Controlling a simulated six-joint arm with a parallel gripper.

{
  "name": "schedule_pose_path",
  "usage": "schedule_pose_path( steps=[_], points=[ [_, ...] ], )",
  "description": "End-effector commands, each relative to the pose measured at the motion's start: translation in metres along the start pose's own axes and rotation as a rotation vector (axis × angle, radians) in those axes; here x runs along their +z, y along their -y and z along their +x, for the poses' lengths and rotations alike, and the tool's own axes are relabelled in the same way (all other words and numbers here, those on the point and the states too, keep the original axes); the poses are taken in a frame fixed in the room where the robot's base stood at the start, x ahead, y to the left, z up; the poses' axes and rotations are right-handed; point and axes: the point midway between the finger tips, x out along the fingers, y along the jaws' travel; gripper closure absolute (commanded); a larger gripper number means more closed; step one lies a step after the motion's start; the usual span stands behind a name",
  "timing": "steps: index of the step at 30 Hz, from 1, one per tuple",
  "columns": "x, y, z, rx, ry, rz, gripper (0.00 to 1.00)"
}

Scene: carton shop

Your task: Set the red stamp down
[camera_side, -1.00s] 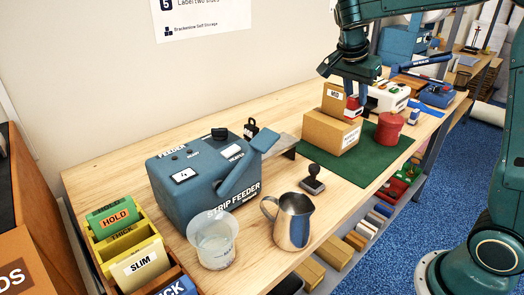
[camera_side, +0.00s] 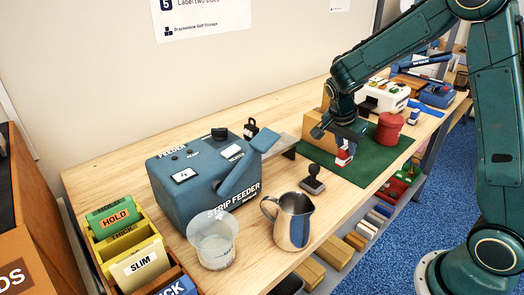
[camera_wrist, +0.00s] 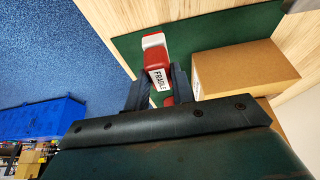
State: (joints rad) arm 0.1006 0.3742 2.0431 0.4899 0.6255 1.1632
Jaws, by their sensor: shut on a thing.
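My gripper (camera_side: 344,142) is shut on the red stamp (camera_side: 343,157) in the side view, above the near part of the green mat (camera_side: 370,168). The stamp is red and white and hangs below the fingers. In the wrist view the stamp (camera_wrist: 157,58) sticks out past the fingertips, with a white FRAGILE label facing the camera. Part of it is hidden between the fingers. I cannot tell whether its lower end touches the mat.
A brown carton (camera_side: 315,129) stands on the mat beside my gripper, partly behind my arm. A red round tub (camera_side: 389,128) stands to the right. A dark stamp (camera_side: 313,181) and a metal jug (camera_side: 292,222) stand on the wood nearby. The mat's near part is bare.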

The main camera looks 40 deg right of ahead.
Motion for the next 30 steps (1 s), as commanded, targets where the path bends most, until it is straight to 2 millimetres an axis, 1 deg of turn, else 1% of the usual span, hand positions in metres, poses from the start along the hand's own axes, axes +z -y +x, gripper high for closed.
schedule_pose_path(
  steps=[8,19,22,30],
  points=[
    [0.002,0.000,0.004,0.001,0.000,0.000,0.99],
    [0.016,0.000,0.038,0.002,0.000,-0.001,0.99],
    [0.017,0.000,0.041,0.000,0.001,0.000,0.99],
    [0.017,0.000,0.041,0.000,0.001,0.000,0.99]
  ],
)
